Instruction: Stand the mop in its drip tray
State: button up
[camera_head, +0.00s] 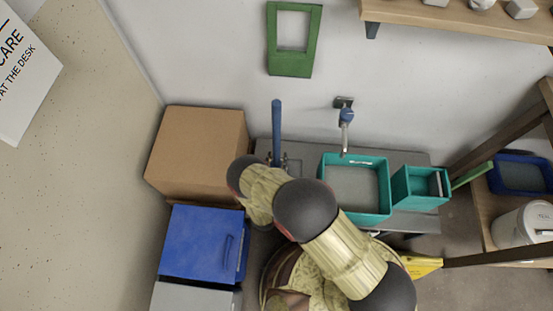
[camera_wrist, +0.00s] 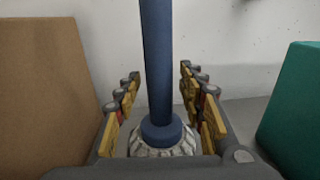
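The mop's blue handle (camera_head: 277,125) stands upright near the wall, beside the brown box. In the wrist view the handle (camera_wrist: 157,50) runs down to a blue collar and a pale grey mop head (camera_wrist: 163,150). My gripper (camera_wrist: 160,75) is open, with its fingers on either side of the handle and gaps showing on both sides. In the head view my arm hides the mop's foot. I cannot tell for sure which vessel is the drip tray; a wide teal tub (camera_head: 327,176) and a smaller teal bin (camera_head: 404,190) stand to the right.
A brown cardboard box (camera_head: 200,150) is close on the left, with a blue bin (camera_head: 195,245) in front of it. A wall tap (camera_head: 346,118) hangs above the wide teal tub. A wooden shelf (camera_head: 450,18) juts out at the upper right.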

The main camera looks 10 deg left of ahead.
jog(key=s+p, duration=0.3)
jog(key=s, duration=0.9)
jog(key=shift+a, duration=0.15)
jog(key=s+d+f+m+g+h, duration=0.15)
jog(key=d+h, duration=0.25)
jog(key=d, duration=0.5)
jog(key=s+d+r+m+g+h, duration=0.3)
jog(key=d+r+m+g+h, duration=0.2)
jog(key=r+h, duration=0.15)
jog(key=s+r+m+g+y+p, duration=0.1)
jog(key=s+r+m+g+y, duration=0.15)
jog(key=r+m+g, duration=1.05)
jog(key=s+r+m+y+p, duration=0.1)
jog(key=r+m+y, duration=0.45)
jog(key=r, duration=1.55)
jog(key=d+r+m+t+y+p, duration=0.1)
jog(key=d+r+m+t, duration=0.2)
jog(key=r, duration=0.9)
jog(key=d+r+m+t+y+p, duration=0.1)
jog(key=d+r+m+t+y, duration=0.1)
jog(key=d+r+m+t, duration=0.2)
jog(key=d+r+m, duration=0.3)
jog(key=d+r, duration=0.3)
jog(key=r, duration=0.3)
jog(key=shift+s+d+m, duration=0.3)
jog(key=shift+s+m, duration=0.05)
jog(key=shift+m, duration=0.05)
